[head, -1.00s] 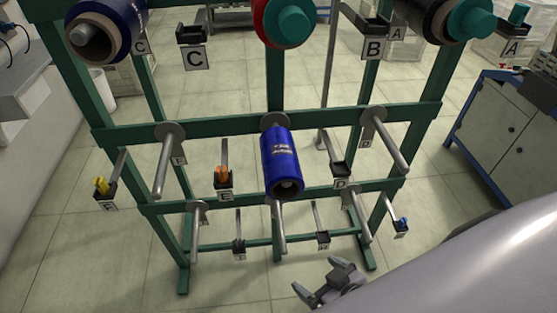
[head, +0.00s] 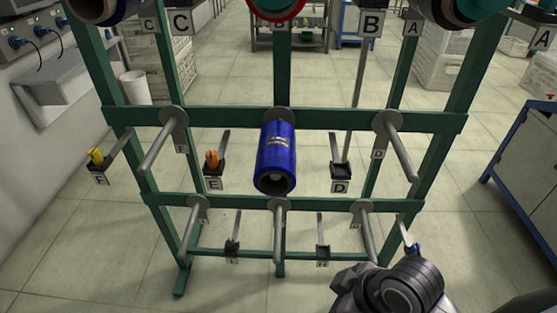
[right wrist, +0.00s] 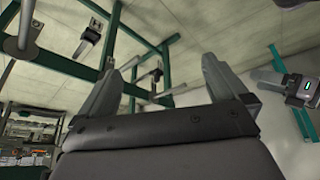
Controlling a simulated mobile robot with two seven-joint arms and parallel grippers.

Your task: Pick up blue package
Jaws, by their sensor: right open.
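A blue roll (head: 277,158) with a dark hollow core hangs on the middle peg of the green rack in the head view. A small blue item (head: 415,249) sits at the lower right of the rack, partly close behind my right wrist. Which of these is the blue package, I cannot tell. My right wrist shows at the bottom right of the head view, below and right of the roll. In the right wrist view my right gripper (right wrist: 160,84) is open, with nothing between its fingers. My left gripper is not in view.
The green rack (head: 330,120) has several bare grey pegs (head: 402,150). Small holders carry an orange item (head: 212,160) and a yellow item (head: 96,156). Larger rolls are cut off at the top. A blue-framed cabinet (head: 525,165) stands at right. Floor before the rack is clear.

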